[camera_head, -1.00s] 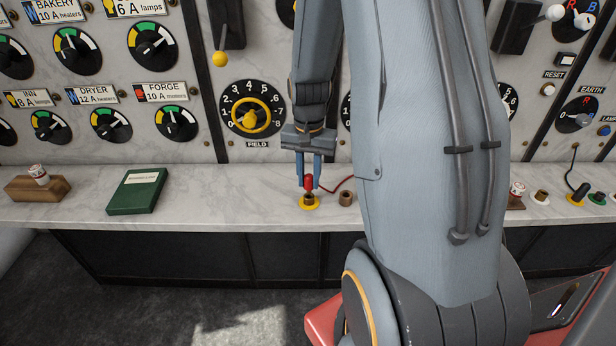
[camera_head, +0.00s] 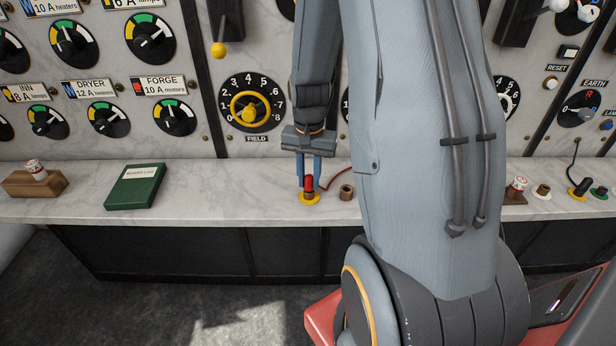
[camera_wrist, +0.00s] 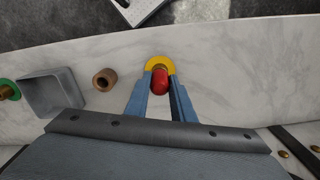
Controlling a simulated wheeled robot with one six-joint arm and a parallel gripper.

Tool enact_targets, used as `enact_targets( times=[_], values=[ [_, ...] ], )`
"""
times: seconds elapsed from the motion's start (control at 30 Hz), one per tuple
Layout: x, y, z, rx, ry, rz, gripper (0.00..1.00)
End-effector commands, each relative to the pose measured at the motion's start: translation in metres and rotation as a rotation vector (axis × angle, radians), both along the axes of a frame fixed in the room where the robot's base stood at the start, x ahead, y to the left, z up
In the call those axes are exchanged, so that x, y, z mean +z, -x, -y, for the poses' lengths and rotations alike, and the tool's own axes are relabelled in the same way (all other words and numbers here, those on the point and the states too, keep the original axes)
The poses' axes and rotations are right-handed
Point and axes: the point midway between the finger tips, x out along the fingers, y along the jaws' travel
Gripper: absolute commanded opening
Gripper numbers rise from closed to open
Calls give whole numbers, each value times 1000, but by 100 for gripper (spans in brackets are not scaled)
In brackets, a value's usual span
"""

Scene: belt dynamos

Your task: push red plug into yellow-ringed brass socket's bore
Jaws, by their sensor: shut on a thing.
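The red plug (camera_head: 308,183) stands about upright between the fingers of my gripper (camera_head: 309,186), which is shut on it. It is directly over the yellow-ringed brass socket (camera_head: 309,198) on the marble ledge, and its lower end meets the socket's brass top. How far it sits in the bore is hidden. In the wrist view, the red plug (camera_wrist: 160,79) shows between the two blue fingers of my gripper (camera_wrist: 161,88). The yellow ring (camera_wrist: 158,61) shows just beyond it, with brass inside the ring.
A green book (camera_head: 135,187) and a wooden block (camera_head: 35,184) lie at left. A grey box (camera_wrist: 50,92) shows in the wrist view. The dial panel rises behind.

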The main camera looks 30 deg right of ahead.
Motion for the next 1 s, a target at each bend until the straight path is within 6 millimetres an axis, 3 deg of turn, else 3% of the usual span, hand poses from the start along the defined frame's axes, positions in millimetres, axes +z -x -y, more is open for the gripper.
enact_targets(
  times=[0.4, 0.43, 0.57, 1.0],
  values=[
    [-10, 0, 0, 0, 0, 0, 0],
    [-10, 0, 0, 0, 0, 0, 24],
    [-9, 0, 0, 0, 0, 0, 44],
    [0, -1, 0, 0, 1, 4, 44]
  ],
)
